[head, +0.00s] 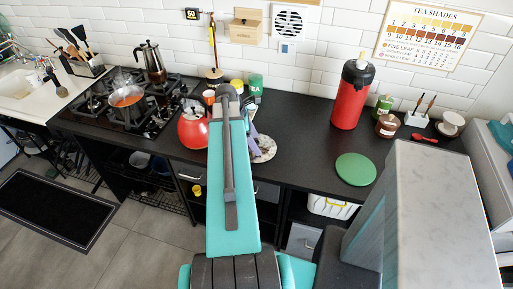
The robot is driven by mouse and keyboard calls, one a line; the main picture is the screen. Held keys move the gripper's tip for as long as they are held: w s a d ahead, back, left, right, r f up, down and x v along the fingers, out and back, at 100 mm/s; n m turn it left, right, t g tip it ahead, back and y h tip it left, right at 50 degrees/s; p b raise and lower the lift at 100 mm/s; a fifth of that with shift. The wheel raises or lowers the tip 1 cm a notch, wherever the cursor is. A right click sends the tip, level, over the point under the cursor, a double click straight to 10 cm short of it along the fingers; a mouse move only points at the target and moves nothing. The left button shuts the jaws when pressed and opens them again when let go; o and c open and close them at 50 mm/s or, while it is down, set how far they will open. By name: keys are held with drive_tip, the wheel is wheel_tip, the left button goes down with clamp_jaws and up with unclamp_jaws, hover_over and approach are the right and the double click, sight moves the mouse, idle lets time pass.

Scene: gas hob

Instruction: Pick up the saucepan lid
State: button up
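A saucepan (127,97) with orange-red contents stands on the gas hob (90,105) at the left. A pale, glassy shape shows at its far rim, but I cannot tell whether it is the lid. No lid can be made out clearly elsewhere. My teal arm rises through the middle of the view, and its dark elbow hides part of the counter. My gripper is not visible; the arm seems to hide it. The arm's upper end appears well to the right of the saucepan.
A red kettle (193,128) stands right of the hob, close to my arm in the picture. A red flask (352,94) and green round mat (355,169) are at the right. Counter between arm and flask is mostly clear.

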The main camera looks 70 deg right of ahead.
drive_tip(key=shift+a+f, duration=0.1)
drive_tip(key=shift+f, duration=0.2)
drive_tip(key=c, duration=0.9)
drive_tip(key=shift+c, duration=0.2)
drive_tip(key=shift+r, duration=0.2)
drive_tip(key=shift+c, duration=0.9)
drive_tip(key=shift+r+b, duration=0.9)
drive_tip(key=shift+r, duration=4)
clamp_jaws()
drive_tip(key=shift+s, duration=0.1)
